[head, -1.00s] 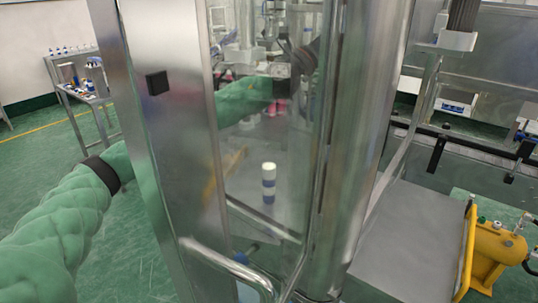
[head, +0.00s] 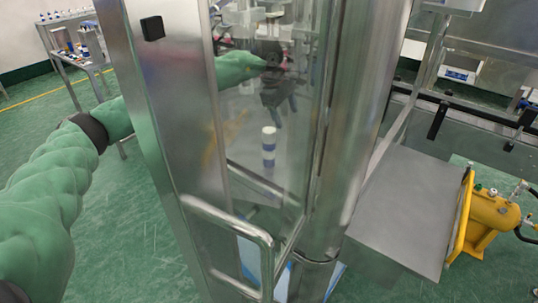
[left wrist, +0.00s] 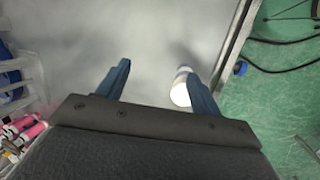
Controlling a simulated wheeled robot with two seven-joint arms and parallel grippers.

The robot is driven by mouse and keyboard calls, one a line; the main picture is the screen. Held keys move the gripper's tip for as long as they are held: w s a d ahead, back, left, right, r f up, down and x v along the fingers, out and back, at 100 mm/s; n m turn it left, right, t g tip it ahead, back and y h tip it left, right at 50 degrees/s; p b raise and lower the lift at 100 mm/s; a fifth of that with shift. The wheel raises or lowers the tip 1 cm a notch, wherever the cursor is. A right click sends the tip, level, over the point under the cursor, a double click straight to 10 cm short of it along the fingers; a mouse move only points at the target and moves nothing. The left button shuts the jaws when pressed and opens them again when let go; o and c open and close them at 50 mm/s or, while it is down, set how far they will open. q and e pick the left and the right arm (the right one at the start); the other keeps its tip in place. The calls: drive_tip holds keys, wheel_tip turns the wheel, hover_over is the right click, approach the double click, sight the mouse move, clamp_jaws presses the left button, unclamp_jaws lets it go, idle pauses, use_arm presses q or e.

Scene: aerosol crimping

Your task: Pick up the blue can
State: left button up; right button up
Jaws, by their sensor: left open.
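The blue can (head: 268,146) is white with blue bands and stands upright on a grey surface behind the glass of a metal-framed enclosure in the head view. In the left wrist view the can (left wrist: 181,92) shows its white top and is partly hidden by the right-hand finger. My left gripper (left wrist: 158,70) is open and empty, with the can beside that finger rather than centred between the two; I cannot tell whether they touch. In the head view the left gripper (head: 281,93) is dark, above the can behind the glass. My right gripper is not seen.
A metal door frame with a handle (head: 232,221) stands in front of the can. Pink-capped items (left wrist: 22,130) lie at the lower left of the wrist view. A metal edge (left wrist: 238,40) and dark cables (left wrist: 288,42) are at the right. A yellow tank (head: 494,213) stands at far right.

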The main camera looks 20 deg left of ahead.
use_arm(q)
drive_tip(key=s+a+y, duration=0.1)
drive_tip(key=a+m+g+y, duration=0.1)
drive_tip(key=a, duration=0.1)
drive_tip(key=s+a+f+m+y, duration=0.1)
drive_tip(key=a, duration=0.1)
drive_tip(key=shift+s+g, duration=0.35)
drive_tip(key=shift+g, duration=0.05)
drive_tip(key=shift+f+m+p, duration=0.3)
drive_tip(key=shift+f+p, duration=0.35)
drive_tip(key=shift+f, duration=0.6)
drive_tip(key=shift+f+p, duration=0.2)
drive_tip(key=shift+p, duration=0.15)
drive_tip(key=f+p, duration=0.3)
drive_tip(key=shift+w+d+f, duration=0.25)
drive_tip(key=shift+f, duration=0.65)
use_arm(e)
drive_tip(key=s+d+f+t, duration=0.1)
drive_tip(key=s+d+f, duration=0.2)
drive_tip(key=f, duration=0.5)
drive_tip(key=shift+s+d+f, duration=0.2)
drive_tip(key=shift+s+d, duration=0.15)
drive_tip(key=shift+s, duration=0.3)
use_arm(q)
clamp_jaws()
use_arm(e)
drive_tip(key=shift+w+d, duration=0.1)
